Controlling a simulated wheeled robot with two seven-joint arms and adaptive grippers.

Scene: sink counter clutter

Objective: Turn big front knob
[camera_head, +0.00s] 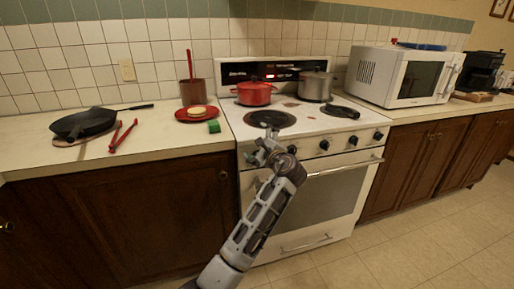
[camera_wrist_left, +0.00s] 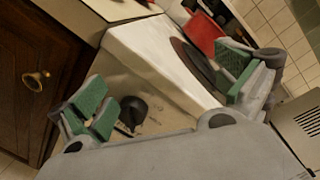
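The white stove (camera_head: 340,178) has a row of dark knobs along its front panel. Three show clearly in the head view: one left (camera_head: 324,145), one middle (camera_head: 353,140) and one right (camera_head: 378,135). My left gripper (camera_head: 264,150) is at the panel's left part, partly covering it. In the left wrist view my left gripper (camera_wrist_left: 168,93) is open, its green-padded fingers wide apart. A dark round knob (camera_wrist_left: 132,108) shows between them, closer to the left finger. I see no grip on it. Which knob is the big one I cannot tell. My right gripper is out of view.
A red pot (camera_head: 254,93) and a steel pot (camera_head: 316,86) stand on the rear cooktop. The oven handle (camera_head: 345,168) juts out below the knobs. A pan (camera_head: 84,124) and a red plate (camera_head: 196,114) sit on the left counter; a microwave (camera_head: 402,76) stands right.

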